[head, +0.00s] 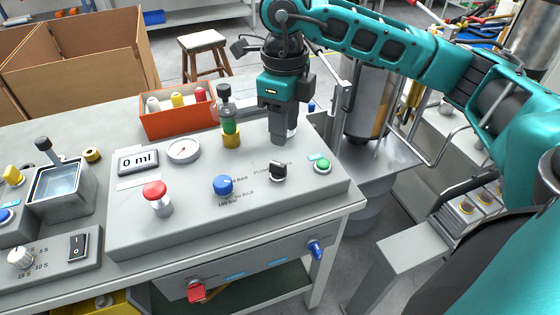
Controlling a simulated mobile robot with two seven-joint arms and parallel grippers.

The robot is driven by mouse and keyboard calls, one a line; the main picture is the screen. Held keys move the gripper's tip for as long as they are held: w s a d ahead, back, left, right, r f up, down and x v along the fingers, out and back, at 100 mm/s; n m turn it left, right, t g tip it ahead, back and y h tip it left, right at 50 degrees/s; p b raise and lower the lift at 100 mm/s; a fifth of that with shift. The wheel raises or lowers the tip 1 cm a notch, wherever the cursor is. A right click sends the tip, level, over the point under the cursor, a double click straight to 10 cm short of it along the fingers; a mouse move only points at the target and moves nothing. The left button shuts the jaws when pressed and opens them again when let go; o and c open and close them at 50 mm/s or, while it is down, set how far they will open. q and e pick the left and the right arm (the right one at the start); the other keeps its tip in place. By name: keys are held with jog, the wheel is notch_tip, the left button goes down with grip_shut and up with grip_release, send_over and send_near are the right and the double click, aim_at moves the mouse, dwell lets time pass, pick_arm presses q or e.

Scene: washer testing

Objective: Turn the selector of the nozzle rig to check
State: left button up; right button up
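The nozzle rig (125,239) is a grey sloped box on the table, with a "0 ml" display (138,161), a round gauge (184,150) and a nozzle with green and yellow parts (231,128). Its black selector (278,172) stands on the right half of the panel, between a blue knob (223,185) and a green button (322,166). Small print lies beside the selector; I cannot read its setting surely. My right gripper (285,137) points down just behind and above the selector, apart from it, with nothing visible in it. Its finger gap is not clear. My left gripper is out of view.
A red mushroom button (156,196) stands at the panel's front left. An orange bin (178,121) with bottles sits behind the rig. Left are a small water tank (62,185) and a box with a rocker switch (78,247). A steel cylinder (368,100) stands right of my gripper.

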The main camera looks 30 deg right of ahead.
aim_at(283, 166)
notch_tip(283, 166, down, 10)
jog(key=shift+r+b, duration=0.1)
jog(key=shift+b, duration=0.2)
grip_shut()
dwell(0.4)
